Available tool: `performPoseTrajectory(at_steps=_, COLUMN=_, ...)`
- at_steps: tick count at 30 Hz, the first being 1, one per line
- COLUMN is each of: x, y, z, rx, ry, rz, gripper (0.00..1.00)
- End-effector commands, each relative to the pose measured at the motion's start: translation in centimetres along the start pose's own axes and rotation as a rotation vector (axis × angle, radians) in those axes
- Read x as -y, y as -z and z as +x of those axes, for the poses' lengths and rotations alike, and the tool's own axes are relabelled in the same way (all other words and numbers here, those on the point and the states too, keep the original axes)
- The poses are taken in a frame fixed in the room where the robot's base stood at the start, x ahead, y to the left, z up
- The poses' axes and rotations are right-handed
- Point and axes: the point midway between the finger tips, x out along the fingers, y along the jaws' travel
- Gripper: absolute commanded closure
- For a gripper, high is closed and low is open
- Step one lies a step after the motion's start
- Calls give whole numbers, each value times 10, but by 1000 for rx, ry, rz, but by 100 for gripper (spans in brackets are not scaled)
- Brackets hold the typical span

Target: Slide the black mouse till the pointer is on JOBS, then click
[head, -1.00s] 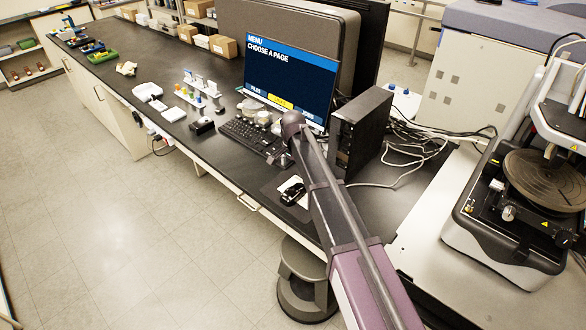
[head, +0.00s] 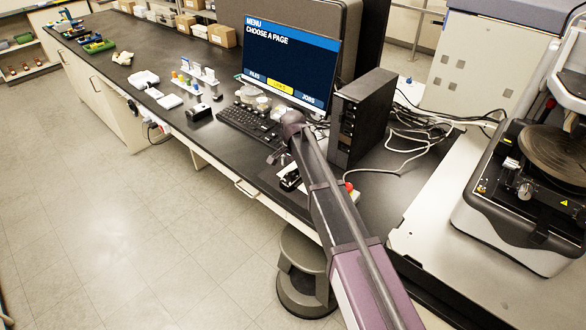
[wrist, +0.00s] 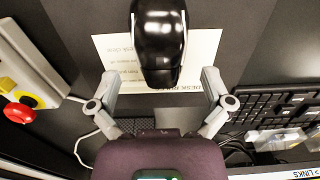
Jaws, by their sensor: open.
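The black mouse (wrist: 158,40) lies on a white printed card (wrist: 207,52) in the wrist view. In the head view the mouse (head: 290,182) is partly hidden by my arm. My gripper (wrist: 160,84) is open, its two fingers apart on either side of the mouse's lower end, with no clear contact. The monitor (head: 290,62) reads "MENU, CHOOSE A PAGE" with FILES, LINKS and JOBS buttons. LINKS (head: 280,86) is yellow; JOBS (head: 308,98) is blue at the right. I cannot make out a separate pointer.
The keyboard (head: 248,125) lies left of the mouse. A black computer tower (head: 362,115) stands right of the monitor, with loose cables beyond it. A red button (wrist: 18,112) sits left of the gripper in the wrist view. A stool (head: 305,275) stands below the bench edge.

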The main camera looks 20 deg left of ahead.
Motion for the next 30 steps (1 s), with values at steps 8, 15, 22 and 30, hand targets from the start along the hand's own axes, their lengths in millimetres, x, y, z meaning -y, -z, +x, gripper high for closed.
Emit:
performPoseTrajectory(at_steps=8, x=0, y=0, z=26, rx=0, ry=0, rz=0, gripper=0)
performPoseTrajectory(at_steps=15, x=0, y=0, z=40, rx=0, ry=0, rz=0, gripper=0)
performPoseTrajectory(at_steps=22, x=0, y=0, z=44, rx=0, ry=0, rz=0, gripper=0)
performPoseTrajectory(at_steps=30, x=0, y=0, z=44, rx=0, ry=0, rz=0, gripper=0)
